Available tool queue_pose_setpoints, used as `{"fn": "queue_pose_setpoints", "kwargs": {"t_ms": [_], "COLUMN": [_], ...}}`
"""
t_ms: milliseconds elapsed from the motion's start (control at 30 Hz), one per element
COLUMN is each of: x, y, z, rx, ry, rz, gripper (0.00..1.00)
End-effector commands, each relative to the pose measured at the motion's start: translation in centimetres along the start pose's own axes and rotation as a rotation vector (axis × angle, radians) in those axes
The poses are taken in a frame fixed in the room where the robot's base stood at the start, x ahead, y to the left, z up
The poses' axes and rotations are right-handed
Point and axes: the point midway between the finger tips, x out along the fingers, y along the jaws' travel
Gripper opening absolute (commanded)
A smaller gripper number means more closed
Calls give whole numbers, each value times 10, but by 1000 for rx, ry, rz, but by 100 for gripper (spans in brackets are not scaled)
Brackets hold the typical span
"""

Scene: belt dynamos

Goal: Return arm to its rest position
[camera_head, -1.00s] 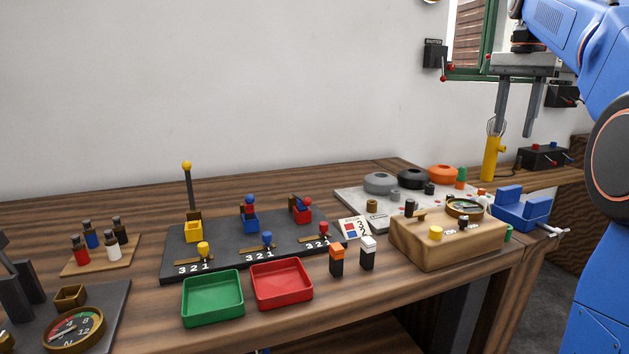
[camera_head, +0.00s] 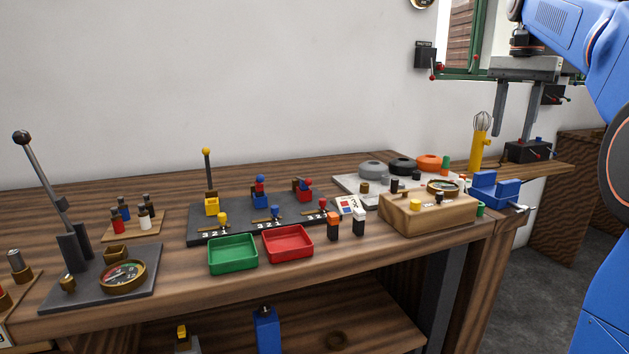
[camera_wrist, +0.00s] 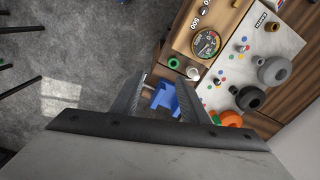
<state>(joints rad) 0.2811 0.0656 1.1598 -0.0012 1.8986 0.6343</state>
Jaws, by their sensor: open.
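My gripper (camera_head: 514,108) hangs at the upper right of the head view, its two grey fingers pointing down and spread apart with nothing between them. My blue arm folds above and to the right of it. In the wrist view my gripper (camera_wrist: 160,100) is open, and the blue vise (camera_wrist: 164,97) shows far below between the fingers. In the head view the vise (camera_head: 496,189) is clamped at the right end of the bench, below the gripper and apart from it.
The wooden bench (camera_head: 340,262) carries a wooden box with a gauge (camera_head: 428,212), a green tray (camera_head: 233,254), a red tray (camera_head: 288,244) and a black lever panel. A yellow-handled whisk (camera_head: 477,150) and a black switch box (camera_head: 528,151) stand near my gripper. Grey floor is free at right.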

Motion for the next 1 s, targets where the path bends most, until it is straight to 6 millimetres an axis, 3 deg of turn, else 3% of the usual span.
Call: {"fn": "queue_pose_setpoints", "kwargs": {"t_ms": [267, 467, 767, 1000], "x": [15, 36, 100, 166], "y": [5, 13, 38, 65], "z": [27, 60, 132, 188], "rx": [-77, -167, -372, -537], "ry": [26, 58, 136, 201], "rz": [-19, -41, -88, -122], "gripper": [41, 41, 41, 41]}}
